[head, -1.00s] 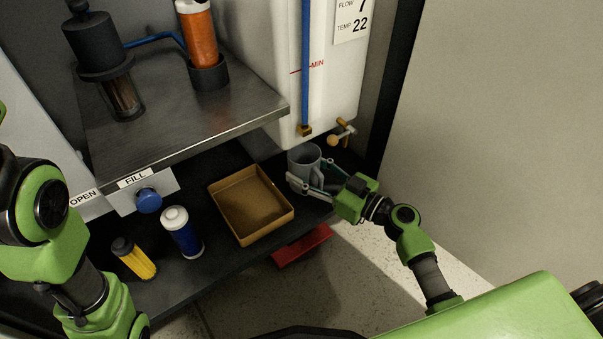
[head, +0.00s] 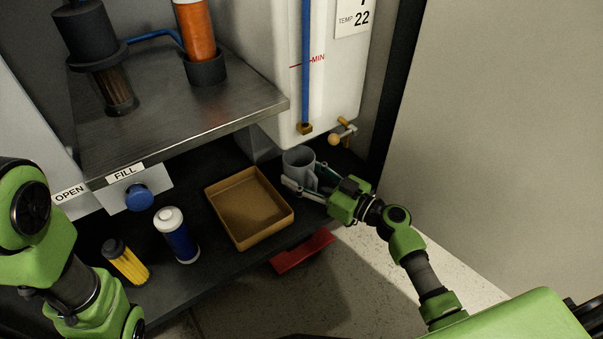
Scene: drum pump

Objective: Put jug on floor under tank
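The grey jug (head: 299,160) stands upright, or nearly so, over the black lower shelf, just right of the brown tray. My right gripper (head: 309,187) is at the jug's near right side, its fingers reaching around the jug. Whether the fingers press on it is hard to see. The white tank (head: 343,90) with a red MIN line hangs behind and to the right, with a small brass tap (head: 341,133) at its bottom. The jug is left of and below the tap. My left arm shows at the left, but its gripper is out of view.
An open brown tray (head: 250,238), a blue and white cartridge (head: 176,238) and a yellow filter (head: 126,262) are on the black shelf. A red pedal-like piece (head: 303,252) sticks out below its front edge. A metal shelf (head: 180,130) overhangs the left. Floor shows at lower right.

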